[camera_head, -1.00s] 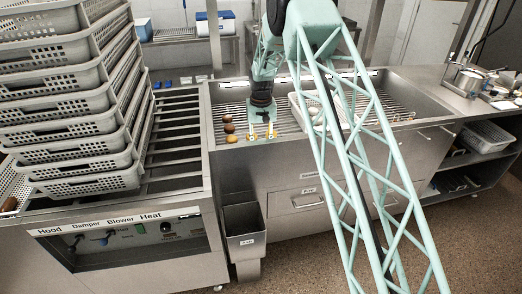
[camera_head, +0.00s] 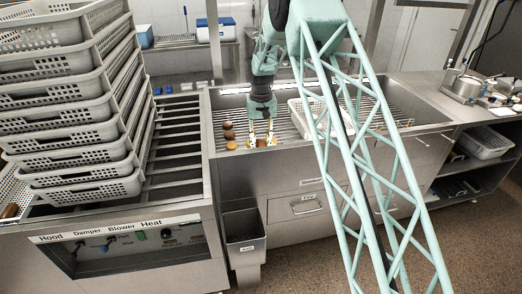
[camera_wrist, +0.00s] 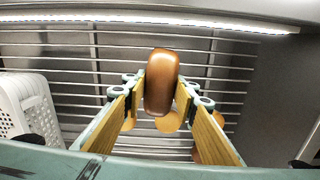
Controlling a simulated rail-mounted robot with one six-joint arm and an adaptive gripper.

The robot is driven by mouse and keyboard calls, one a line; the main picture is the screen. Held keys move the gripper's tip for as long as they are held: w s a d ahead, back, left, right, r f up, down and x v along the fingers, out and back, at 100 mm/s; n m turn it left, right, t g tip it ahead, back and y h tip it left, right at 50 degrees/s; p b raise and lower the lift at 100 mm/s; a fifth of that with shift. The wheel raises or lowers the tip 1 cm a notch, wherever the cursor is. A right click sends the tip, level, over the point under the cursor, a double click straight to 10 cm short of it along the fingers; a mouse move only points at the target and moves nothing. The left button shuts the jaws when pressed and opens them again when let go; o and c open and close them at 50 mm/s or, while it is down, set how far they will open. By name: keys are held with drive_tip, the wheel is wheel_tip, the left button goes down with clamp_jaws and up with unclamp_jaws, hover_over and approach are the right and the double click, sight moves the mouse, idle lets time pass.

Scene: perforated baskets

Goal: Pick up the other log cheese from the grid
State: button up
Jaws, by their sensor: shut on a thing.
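A glossy brown log cheese (camera_wrist: 161,78) stands out between the finger pads of my gripper (camera_wrist: 160,98) in the wrist view. The pads press on its two sides. In the head view my gripper (camera_head: 261,139) is low over the grid (camera_head: 288,128), with a small orange-brown piece (camera_head: 261,143) between its fingers. Whether the log is clear of the bars cannot be told. Left of the gripper, several rounded brown and orange cheeses (camera_head: 229,135) sit in a row on the grid. Tan pieces (camera_wrist: 169,121) show partly behind the fingers in the wrist view.
A white perforated basket (camera_head: 303,112) sits on the grid right of my gripper; it also shows in the wrist view (camera_wrist: 30,108). A tall stack of grey baskets (camera_head: 75,110) stands on the left. The basin's front wall (camera_head: 285,160) is close to the gripper.

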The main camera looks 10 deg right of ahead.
sight(261, 142)
drive_tip(key=shift+r+p, duration=0.4)
drive_tip(key=shift+r, duration=1.8)
